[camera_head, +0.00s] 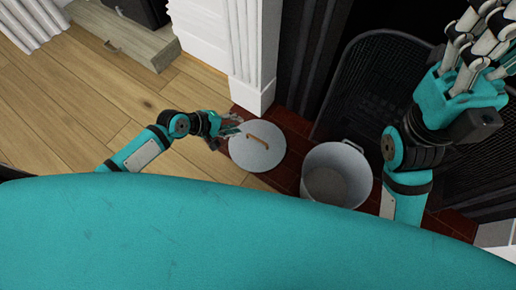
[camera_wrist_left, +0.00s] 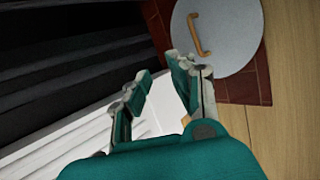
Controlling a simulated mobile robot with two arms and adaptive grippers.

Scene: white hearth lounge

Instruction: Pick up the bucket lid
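The bucket lid (camera_head: 262,160) is a round grey disc with a tan bar handle (camera_head: 257,141). It lies flat on dark red tiles, left of the grey metal bucket (camera_head: 345,158), which stands open and upright. My left gripper (camera_head: 232,128) is at the lid's upper left edge, short of the handle. In the left wrist view the lid (camera_wrist_left: 225,45) and its handle (camera_wrist_left: 197,36) are beyond the fingertips. The left fingers (camera_wrist_left: 160,72) are apart with nothing between them. My right gripper (camera_head: 482,45) is raised at the upper right, fingers spread and empty.
A dark mesh fire screen (camera_head: 375,90) stands behind the bucket. A white pillar (camera_head: 248,60) rises just behind the lid. A low wooden bench (camera_head: 130,35) is at the upper left. The wooden floor (camera_head: 90,105) on the left is clear.

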